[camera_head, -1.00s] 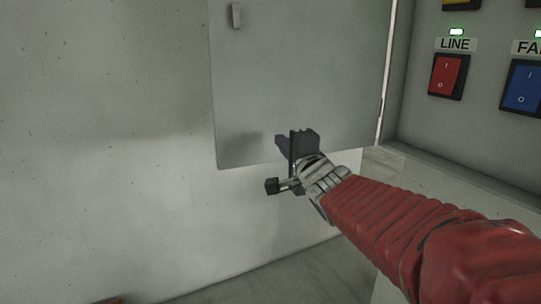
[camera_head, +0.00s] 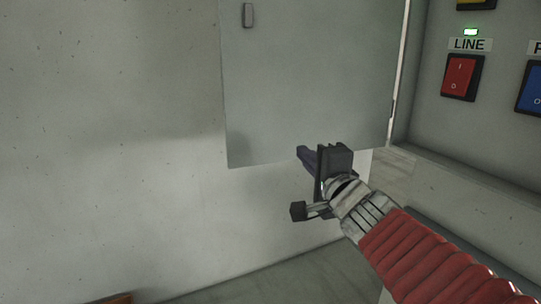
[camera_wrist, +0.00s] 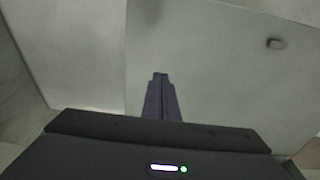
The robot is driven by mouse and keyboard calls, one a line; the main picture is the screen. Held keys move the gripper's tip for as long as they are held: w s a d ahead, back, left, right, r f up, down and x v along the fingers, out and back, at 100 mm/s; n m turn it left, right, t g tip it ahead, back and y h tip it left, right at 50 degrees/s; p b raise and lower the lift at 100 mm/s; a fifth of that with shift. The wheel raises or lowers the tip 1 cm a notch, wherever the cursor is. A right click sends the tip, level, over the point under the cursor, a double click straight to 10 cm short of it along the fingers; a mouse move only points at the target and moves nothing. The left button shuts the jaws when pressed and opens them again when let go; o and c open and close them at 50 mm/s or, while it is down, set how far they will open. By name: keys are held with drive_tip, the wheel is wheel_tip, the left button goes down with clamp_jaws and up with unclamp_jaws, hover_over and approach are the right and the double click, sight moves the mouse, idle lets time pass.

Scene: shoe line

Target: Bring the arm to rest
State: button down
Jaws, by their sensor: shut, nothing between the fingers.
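My gripper (camera_head: 303,155) is at the end of my red-sleeved arm, in front of the lower part of a grey cabinet door (camera_head: 300,80). Its dark fingers are shut together and empty. In the wrist view the gripper (camera_wrist: 161,78) points toward the pale door panel (camera_wrist: 215,75). I cannot tell whether the fingertips touch it. The small door handle (camera_head: 248,15) is at the upper left of the door, away from the gripper, and it also shows at the upper right of the wrist view (camera_wrist: 276,43).
A control panel is at the right, with a red LINE switch (camera_head: 461,77), a lit green lamp (camera_head: 471,32) above it and a blue switch (camera_head: 533,88). A grey ledge (camera_head: 470,185) runs below the panel. A bare pale wall (camera_head: 110,150) fills the left.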

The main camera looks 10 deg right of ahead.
drive_tip(key=s+a+f+n+g+y, duration=0.65)
drive_tip(key=s+a+f+n, duration=0.3)
drive_tip(key=a+f, duration=0.3)
drive_tip(key=s+d+f+n+g+h, duration=0.3)
drive_tip(key=s+d+f+n, duration=0.1)
drive_tip(key=s, duration=0.3)
drive_tip(key=s+d+f+n+g+h, duration=0.3)
drive_tip(key=s+f+n+h, duration=0.1)
drive_tip(key=s+f, duration=0.2)
drive_tip(key=shift+s+d+f, duration=0.25)
drive_tip(key=shift+s+d, duration=0.1)
drive_tip(key=shift+d, duration=0.05)
drive_tip(key=shift+a+h, duration=0.15)
drive_tip(key=shift+h, duration=0.1)
